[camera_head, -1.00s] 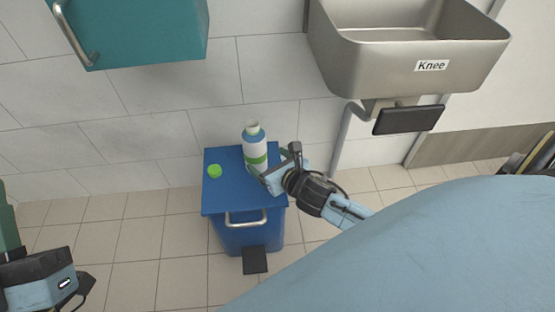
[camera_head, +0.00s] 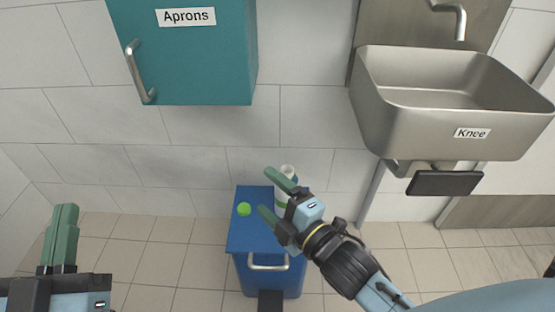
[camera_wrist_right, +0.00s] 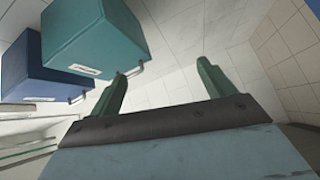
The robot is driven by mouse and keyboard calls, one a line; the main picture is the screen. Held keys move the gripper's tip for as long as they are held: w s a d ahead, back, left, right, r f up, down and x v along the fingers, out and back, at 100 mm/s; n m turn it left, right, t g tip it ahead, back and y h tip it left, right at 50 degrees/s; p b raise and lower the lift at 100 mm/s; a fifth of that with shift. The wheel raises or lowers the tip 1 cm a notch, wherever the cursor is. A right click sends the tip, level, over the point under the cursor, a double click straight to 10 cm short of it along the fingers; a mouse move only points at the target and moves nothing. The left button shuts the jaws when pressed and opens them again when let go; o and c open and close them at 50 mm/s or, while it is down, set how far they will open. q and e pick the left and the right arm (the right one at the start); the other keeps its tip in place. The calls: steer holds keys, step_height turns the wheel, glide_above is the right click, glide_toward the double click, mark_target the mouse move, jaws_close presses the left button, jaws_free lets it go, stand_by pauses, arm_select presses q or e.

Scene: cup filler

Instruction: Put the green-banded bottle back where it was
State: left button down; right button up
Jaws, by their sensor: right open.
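The green-banded bottle (camera_head: 287,171), white with a blue shoulder, stands on the back right of the blue bin's lid (camera_head: 246,236). Its lower part is mostly hidden behind my right gripper (camera_head: 267,192). That gripper is open in front of the bottle, fingers pointing left over the lid. In the right wrist view the fingers (camera_wrist_right: 160,72) are spread with nothing between them. A bright green round cap (camera_head: 244,209) lies on the lid, left of the bottle. My left gripper (camera_head: 65,208) is at the lower left, away from the bin, fingers upward; its opening is unclear.
A teal cabinet (camera_head: 195,60) labelled Aprons hangs above left, also in the right wrist view (camera_wrist_right: 95,40). A steel sink (camera_head: 440,115) with a black knee pad (camera_head: 445,183) is at the right. A black pedal (camera_head: 270,301) sits before the bin. Floor left of it is clear.

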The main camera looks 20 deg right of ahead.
steer(key=s+r+m+t, duration=0.2)
steer(key=r+m, duration=0.5)
steer(key=s+a+r+m+t+y, duration=0.1)
steer(key=s+r+m+t, duration=0.1)
steer(key=r+m, duration=0.5)
steer(key=shift+s+r+m, duration=0.2)
steer(key=shift+s+m, duration=0.1)
steer(key=shift+m, duration=0.5)
